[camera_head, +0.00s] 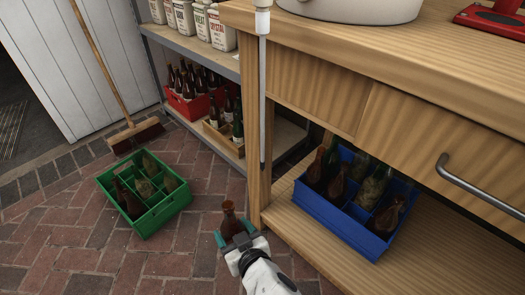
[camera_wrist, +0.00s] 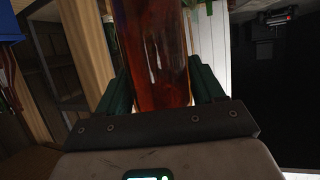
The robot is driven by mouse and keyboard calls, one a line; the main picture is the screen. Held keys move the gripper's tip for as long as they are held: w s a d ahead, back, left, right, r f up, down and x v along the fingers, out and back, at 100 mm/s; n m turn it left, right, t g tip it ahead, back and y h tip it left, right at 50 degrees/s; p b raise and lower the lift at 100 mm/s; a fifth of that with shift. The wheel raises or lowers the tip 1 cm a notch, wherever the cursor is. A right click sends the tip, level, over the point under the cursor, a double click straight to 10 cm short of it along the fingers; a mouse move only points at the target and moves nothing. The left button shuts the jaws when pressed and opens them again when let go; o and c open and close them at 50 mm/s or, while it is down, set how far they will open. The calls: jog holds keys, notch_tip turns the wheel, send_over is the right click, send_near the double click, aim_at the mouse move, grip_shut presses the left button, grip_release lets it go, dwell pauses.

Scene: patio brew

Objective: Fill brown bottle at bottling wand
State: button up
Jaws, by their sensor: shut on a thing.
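My gripper (camera_head: 232,243) is shut on a brown bottle (camera_head: 230,222), low in the middle of the head view. The bottle is upright with its neck up, and its mouth shows no cap that I can make out. In the wrist view the brown bottle (camera_wrist: 152,55) stands between the two green fingers of my gripper (camera_wrist: 155,90). The bottling wand (camera_head: 263,100) hangs straight down by the bench's front corner post. Its tip is above and to the right of the bottle's mouth in the picture, apart from it. The bottle's fill level is unclear.
A green crate (camera_head: 160,219) with bottles stands on the brick floor at left. A blue crate (camera_head: 345,225) with bottles is on the bench's lower shelf (camera_head: 330,262) at right. A red crate (camera_head: 185,108) sits on the shelf behind. A broom (camera_head: 135,134) leans at the back.

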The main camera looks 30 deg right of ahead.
jog(key=shift+s+a+r+b, duration=0.1)
jog(key=shift+s+a+b, duration=0.3)
jog(key=shift+a, duration=0.5)
jog(key=shift+s+a+f+b, duration=0.1)
jog(key=shift+s+a+b, duration=0.1)
jog(key=shift+a+b, duration=0.6)
jog(key=shift+s+a+r+b, duration=0.1)
jog(key=shift+s+a+b, duration=0.2)
jog(key=shift+a, duration=0.75)
jog(key=d+r+p, duration=0.3)
jog(key=d+p, duration=0.2)
jog(key=d, duration=0.9)
notch_tip(320, 180, up, 29)
jog(key=s+d+p, duration=0.1)
jog(key=s+p, duration=0.2)
jog(key=p, duration=3.5)
jog(key=shift+f+m+h, duration=0.15)
jog(key=shift+m+h, duration=0.15)
jog(key=shift+h, duration=0.1)
